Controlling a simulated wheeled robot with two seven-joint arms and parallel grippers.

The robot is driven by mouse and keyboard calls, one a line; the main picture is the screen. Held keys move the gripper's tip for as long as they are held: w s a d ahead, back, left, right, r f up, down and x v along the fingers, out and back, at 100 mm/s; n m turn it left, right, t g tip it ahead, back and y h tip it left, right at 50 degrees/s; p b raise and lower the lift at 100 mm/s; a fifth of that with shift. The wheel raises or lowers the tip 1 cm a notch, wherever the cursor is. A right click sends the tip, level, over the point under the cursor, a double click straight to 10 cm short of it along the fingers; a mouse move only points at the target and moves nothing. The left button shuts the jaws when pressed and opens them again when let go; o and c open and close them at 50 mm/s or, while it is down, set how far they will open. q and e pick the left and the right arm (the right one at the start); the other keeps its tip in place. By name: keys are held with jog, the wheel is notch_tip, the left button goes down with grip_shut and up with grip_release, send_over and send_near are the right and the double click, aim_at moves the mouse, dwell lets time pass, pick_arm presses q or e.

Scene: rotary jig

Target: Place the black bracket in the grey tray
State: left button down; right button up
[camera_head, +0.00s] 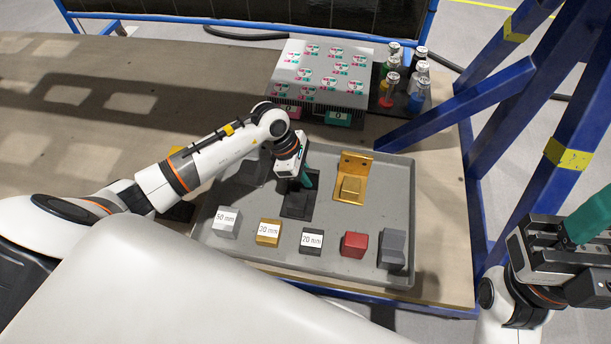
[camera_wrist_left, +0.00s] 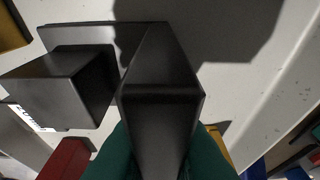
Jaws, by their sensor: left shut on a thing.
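The black bracket (camera_head: 297,208) is in the grey tray's (camera_head: 225,252) middle area, under my left gripper (camera_head: 302,183). The left gripper's green fingers are shut on a black upright part, seen large in the left wrist view (camera_wrist_left: 160,95); a flat dark plate (camera_wrist_left: 70,35) shows beside it. The fingers and arm hide part of the bracket; I cannot tell whether its base touches the tray floor. My right gripper (camera_head: 590,218) is at the right edge, away from the tray and partly cut off.
A gold bracket (camera_head: 352,165) stands right of the black one. Along the tray's near side are a grey block (camera_head: 226,222), gold block (camera_head: 268,232), black block (camera_head: 311,241), red block (camera_head: 354,244) and dark grey block (camera_head: 392,248). Bottles (camera_head: 390,90) and blue frame bars (camera_head: 470,105) stand beyond.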

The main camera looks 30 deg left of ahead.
pick_arm(q)
jog(key=c, duration=1.5)
grip_release()
jog(key=shift+o, duration=0.2)
